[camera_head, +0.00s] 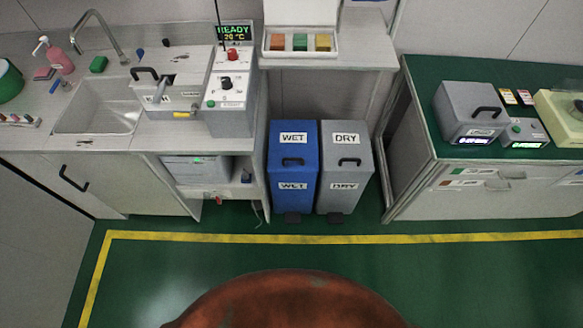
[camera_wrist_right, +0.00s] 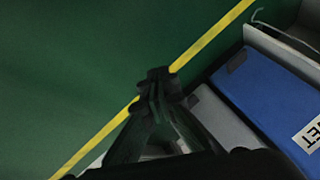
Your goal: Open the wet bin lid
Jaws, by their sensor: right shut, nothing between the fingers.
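The blue wet bin (camera_head: 274,184) stands on the floor under the counter in the head view. Its lid (camera_head: 276,149) lies shut, with a dark handle (camera_head: 293,161) and a WET label on it. A dark pedal (camera_head: 292,218) sits at the foot. My right gripper (camera_wrist_right: 158,88) is shut and empty, seen over the floor beside the bins. My left gripper is in neither view.
The grey dry bin (camera_head: 345,192) stands close on the right of the wet bin. A sink cabinet (camera_head: 130,180) is to the left, a green-topped bench (camera_head: 430,95) to the right. The green floor in front, with a yellow line (camera_head: 330,238), is clear.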

